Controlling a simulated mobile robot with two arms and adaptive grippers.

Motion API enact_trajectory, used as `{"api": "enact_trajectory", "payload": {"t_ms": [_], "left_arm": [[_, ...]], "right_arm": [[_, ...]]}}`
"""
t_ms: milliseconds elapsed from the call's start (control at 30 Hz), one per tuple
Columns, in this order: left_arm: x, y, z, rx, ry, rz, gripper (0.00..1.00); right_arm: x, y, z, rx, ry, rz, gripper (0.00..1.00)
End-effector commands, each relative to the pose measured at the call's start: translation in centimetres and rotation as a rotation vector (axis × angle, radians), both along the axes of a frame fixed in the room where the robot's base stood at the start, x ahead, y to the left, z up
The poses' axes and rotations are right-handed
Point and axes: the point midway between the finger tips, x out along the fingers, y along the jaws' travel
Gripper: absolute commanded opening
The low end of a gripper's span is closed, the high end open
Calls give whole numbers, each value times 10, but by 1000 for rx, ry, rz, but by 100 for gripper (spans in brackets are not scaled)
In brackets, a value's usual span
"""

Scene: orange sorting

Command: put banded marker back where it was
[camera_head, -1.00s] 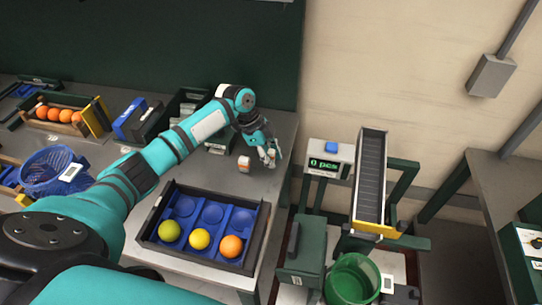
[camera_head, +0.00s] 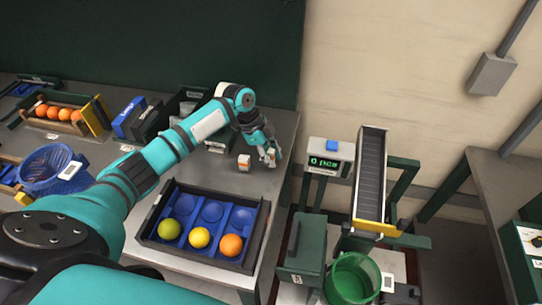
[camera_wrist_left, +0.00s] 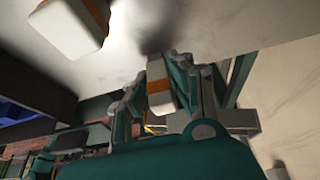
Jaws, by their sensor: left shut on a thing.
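My left gripper (camera_head: 268,156) is shut on a small white marker with an orange band, low over the far right corner of the grey table. The held banded marker shows between the fingers in the left wrist view (camera_wrist_left: 159,88). A second, similar white marker with an orange band (camera_head: 244,162) stands on the table just left of the gripper. This second marker is also large at the upper left of the left wrist view (camera_wrist_left: 68,28). I cannot tell whether the held marker touches the table. My right gripper is not in view.
A black tray with blue cups (camera_head: 171,250) holds a green, a yellow and an orange fruit in its near row. A counter display (camera_head: 331,151) and a chute (camera_head: 371,180) stand right of the table. A green bucket (camera_head: 352,282) stands below. Dark bins (camera_head: 186,99) sit behind the arm.

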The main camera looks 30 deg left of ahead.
Motion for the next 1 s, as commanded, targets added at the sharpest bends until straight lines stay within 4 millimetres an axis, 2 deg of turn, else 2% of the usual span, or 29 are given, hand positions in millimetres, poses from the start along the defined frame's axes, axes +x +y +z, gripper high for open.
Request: {"api": "enact_trajectory", "payload": {"t_ms": [667, 700, 900, 1000], "left_arm": [[0, 0, -8, 0, 0, 0, 0], [0, 0, -8, 0, 0, 0, 21], [0, 0, -8, 0, 0, 0, 47], [0, 0, -8, 0, 0, 0, 47]], "right_arm": [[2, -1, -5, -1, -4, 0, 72], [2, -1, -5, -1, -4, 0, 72], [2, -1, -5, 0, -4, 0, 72], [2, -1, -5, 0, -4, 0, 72]]}}
